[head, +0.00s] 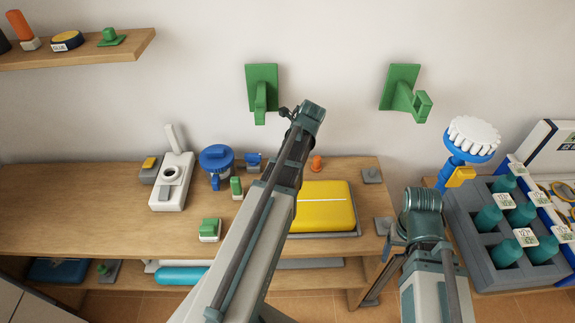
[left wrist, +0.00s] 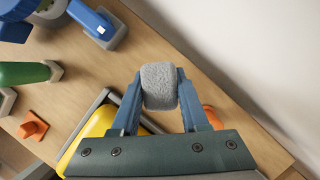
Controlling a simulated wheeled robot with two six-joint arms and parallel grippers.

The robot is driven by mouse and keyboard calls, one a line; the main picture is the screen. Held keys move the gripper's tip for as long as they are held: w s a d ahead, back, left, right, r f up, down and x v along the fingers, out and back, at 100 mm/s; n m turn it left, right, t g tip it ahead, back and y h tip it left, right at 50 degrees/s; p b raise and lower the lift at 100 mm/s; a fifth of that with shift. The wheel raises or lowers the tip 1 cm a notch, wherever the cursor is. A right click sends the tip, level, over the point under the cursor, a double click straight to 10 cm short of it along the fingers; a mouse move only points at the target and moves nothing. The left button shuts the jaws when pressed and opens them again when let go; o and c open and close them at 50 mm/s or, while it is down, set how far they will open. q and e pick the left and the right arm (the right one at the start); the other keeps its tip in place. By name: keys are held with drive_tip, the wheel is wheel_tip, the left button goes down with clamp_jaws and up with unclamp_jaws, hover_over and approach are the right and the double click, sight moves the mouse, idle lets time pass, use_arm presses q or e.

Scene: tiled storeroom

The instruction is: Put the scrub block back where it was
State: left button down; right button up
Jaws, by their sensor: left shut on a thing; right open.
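The grey, rough scrub block (left wrist: 159,86) is between the two blue fingers of my left gripper (left wrist: 158,95), which is shut on it. In the left wrist view it is above the wooden bench, near the wall and the yellow case (left wrist: 92,135). In the head view my left arm hides the block and the left gripper. My right gripper (head: 369,299) is low by the bench's right end, partly hidden and small; it is open, with nothing seen in it.
The bench (head: 60,205) carries a white device (head: 171,183), a blue pot (head: 215,160), a yellow case (head: 322,207) and an orange piece (head: 316,163). Green brackets (head: 262,88) are on the wall. A blue brush (head: 472,140) and grey crate (head: 480,255) stand right.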

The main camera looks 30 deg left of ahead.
use_arm(q)
drive_tip(key=shift+f+b, duration=1.9)
drive_tip(key=shift+f, duration=0.05)
drive_tip(key=shift+r, duration=0.15)
drive_tip(key=shift+c, duration=2.1)
unclamp_jaws()
